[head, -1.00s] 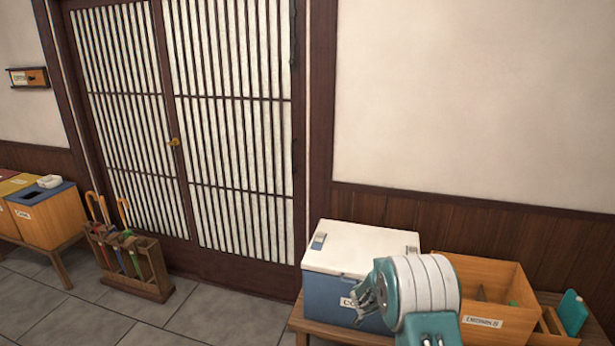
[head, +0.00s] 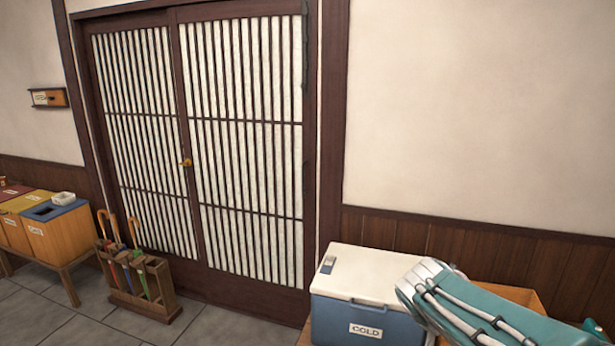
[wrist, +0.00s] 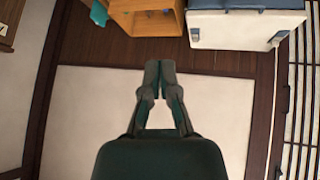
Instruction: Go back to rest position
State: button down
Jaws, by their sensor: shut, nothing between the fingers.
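My gripper (wrist: 161,82) shows in the wrist view with its two fingers together and nothing between them. It is in the air, with the pale wall behind it. In the head view, part of my teal and white arm shows at the lower right, in front of the bench, and the gripper itself does not show there. In the wrist view the room appears upside down.
A blue cooler (head: 363,319) with a white lid, labelled COLD, stands on a bench beside a wooden box (wrist: 147,22), partly hidden by my arm. An umbrella stand (head: 150,300) stands before the sliding door (head: 240,140). Sorting bins (head: 60,235) are at left. Floor between is clear.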

jog(key=s+a+n+y, duration=0.2)
jog(key=s+a+n, duration=0.1)
jog(key=s, duration=0.5)
jog(key=s+a+n+y, duration=0.2)
jog(key=s+a, duration=0.3)
jog(key=s, duration=0.3)
jog(key=shift+s+a+r+n+y, duration=0.3)
jog(key=shift+s+n+y, duration=0.1)
jog(key=shift+y, duration=0.3)
jog(key=shift+w, duration=0.1)
